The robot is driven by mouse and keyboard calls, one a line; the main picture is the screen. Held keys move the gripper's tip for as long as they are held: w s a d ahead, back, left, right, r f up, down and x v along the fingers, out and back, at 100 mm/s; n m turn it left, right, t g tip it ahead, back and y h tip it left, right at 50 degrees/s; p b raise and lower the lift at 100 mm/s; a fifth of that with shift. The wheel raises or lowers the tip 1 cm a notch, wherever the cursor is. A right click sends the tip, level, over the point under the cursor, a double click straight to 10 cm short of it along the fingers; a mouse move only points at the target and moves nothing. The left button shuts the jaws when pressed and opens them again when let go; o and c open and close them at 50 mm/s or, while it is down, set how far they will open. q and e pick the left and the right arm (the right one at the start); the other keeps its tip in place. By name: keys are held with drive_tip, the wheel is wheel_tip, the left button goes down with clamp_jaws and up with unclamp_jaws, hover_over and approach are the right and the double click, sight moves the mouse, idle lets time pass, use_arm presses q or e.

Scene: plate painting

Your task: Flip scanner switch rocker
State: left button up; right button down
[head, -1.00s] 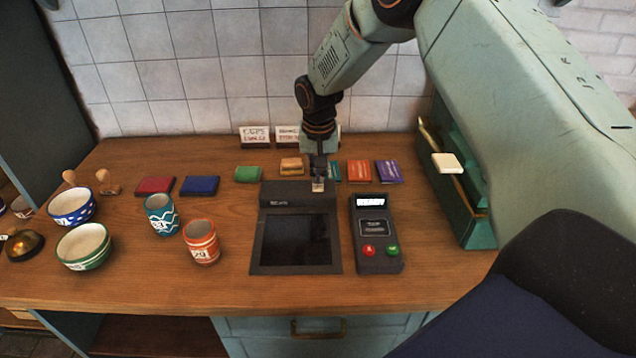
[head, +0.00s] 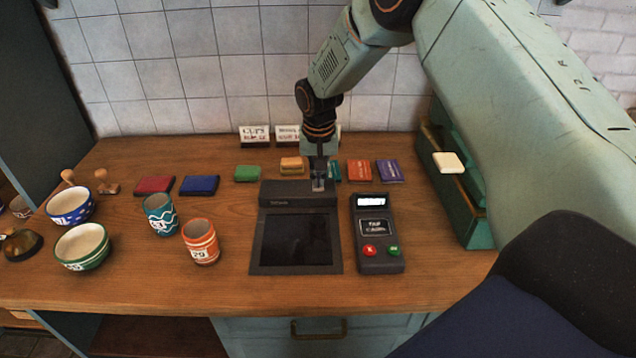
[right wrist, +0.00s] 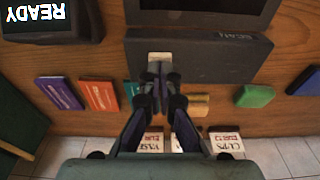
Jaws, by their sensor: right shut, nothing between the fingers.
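The scanner (head: 295,255) is a dark flat box with a black glass panel and a raised bar at its back edge. In the right wrist view its raised bar (right wrist: 225,60) carries a small pale rocker switch (right wrist: 160,57). My right gripper (head: 318,188) is shut and empty, with its fingertips over the right part of the raised bar. In the right wrist view the fingertips (right wrist: 160,70) are right at the rocker; I cannot tell whether they touch it. In the head view the fingers mostly hide the rocker. My left gripper is not in view.
A card terminal (head: 377,240) with red and green buttons stands just right of the scanner. Cups (head: 201,241) and bowls (head: 82,247) stand to the left. Bare wood lies in front of the scanner.

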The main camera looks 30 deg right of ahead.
drive_tip(key=shift+s+a+f, duration=0.1)
drive_tip(key=shift+f, duration=0.4)
idle(0.4)
drive_tip(key=shift+r+p, duration=0.7)
drive_tip(key=shift+r, duration=0.25)
drive_tip(key=shift+r+p, duration=0.75)
drive_tip(key=shift+r, duration=0.15)
wheel_tip(320, 180, up, 2)
drive_tip(key=shift+r+p, duration=0.1)
drive_tip(key=shift+p, duration=0.95)
drive_tip(key=shift+r+p, duration=0.6)
drive_tip(key=shift+r, duration=0.05)
